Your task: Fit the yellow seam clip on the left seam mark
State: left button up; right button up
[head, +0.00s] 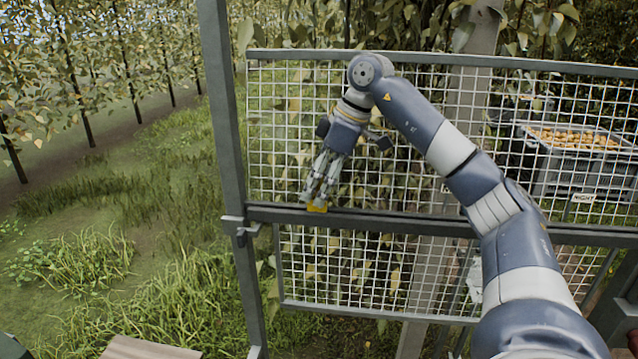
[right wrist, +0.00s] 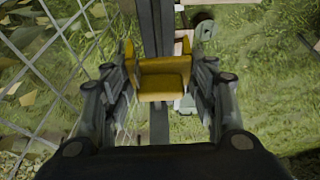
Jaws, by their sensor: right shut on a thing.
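The yellow seam clip (head: 317,208) is between the fingertips of my right gripper (head: 318,200), which is shut on it. It also shows in the right wrist view (right wrist: 163,78), with a finger on each side. In the head view the clip is at the grey middle rail (head: 400,220) of the mesh panel, near its left end. I cannot tell whether the clip touches the rail. The left seam mark cannot be made out. My left gripper is not in view.
A grey post (head: 229,150) stands left of the clip, and white wire mesh (head: 285,120) lies behind my right arm. A grey crate of pears (head: 560,165) is beyond the mesh at right. Grass and tree rows lie to the left.

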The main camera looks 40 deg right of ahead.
jog(key=shift+f, duration=0.3)
dwell(0.4)
jog(key=shift+f+b, duration=0.65)
jog(key=shift+f, duration=0.1)
jog(key=shift+f, duration=0.15)
dwell(0.6)
jog(key=shift+f+b, duration=0.55)
jog(key=shift+f, duration=0.6)
dwell(1.3)
jog(key=o, duration=1)
jog(key=shift+r, duration=0.1)
